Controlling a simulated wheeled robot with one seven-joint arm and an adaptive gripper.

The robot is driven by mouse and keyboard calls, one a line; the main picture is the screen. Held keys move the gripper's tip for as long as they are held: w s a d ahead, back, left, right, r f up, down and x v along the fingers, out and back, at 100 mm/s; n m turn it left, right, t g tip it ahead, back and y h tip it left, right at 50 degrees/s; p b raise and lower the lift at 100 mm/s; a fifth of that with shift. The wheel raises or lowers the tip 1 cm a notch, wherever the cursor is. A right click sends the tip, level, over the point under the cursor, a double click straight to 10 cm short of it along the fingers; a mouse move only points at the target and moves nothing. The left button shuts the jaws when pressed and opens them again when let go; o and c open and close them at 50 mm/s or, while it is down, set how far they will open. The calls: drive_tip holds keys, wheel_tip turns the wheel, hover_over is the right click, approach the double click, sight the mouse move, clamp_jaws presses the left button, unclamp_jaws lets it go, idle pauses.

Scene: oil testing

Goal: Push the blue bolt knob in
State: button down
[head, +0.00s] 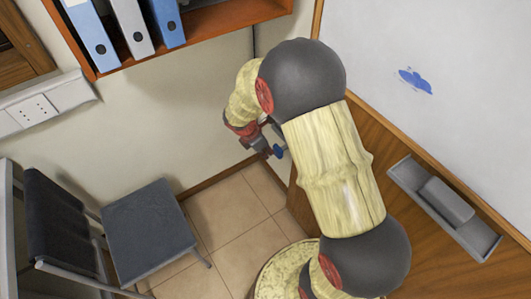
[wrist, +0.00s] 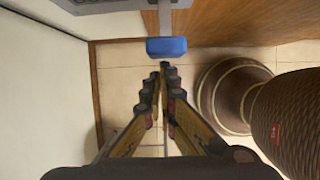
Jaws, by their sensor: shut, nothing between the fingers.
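The blue bolt knob (wrist: 166,46) sits at the end of a grey metal rod (wrist: 165,18) in the wrist view. In the head view my gripper (head: 263,147) is small and partly hidden behind my arm.
A wooden panel (wrist: 220,22) and a pale wall (wrist: 40,80) stand near the knob. A chair (head: 148,225) is at the lower left in the head view. A shelf (head: 230,22) with binders hangs above. A whiteboard (head: 440,60) with a tray (head: 437,205) is at the right.

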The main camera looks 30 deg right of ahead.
drive_tip(key=shift+d+r+p, duration=0.1)
drive_tip(key=shift+d+p, duration=0.85)
drive_tip(key=shift+d, duration=0.6)
drive_tip(key=shift+a, duration=0.1)
drive_tip(key=p, duration=0.4)
approach(274, 150)
drive_tip(key=a+r, duration=0.1)
drive_tip(key=a, duration=0.4)
drive_tip(key=shift+s+d+r, duration=0.1)
drive_tip(key=shift+d+r, duration=0.05)
drive_tip(key=shift+r, duration=0.05)
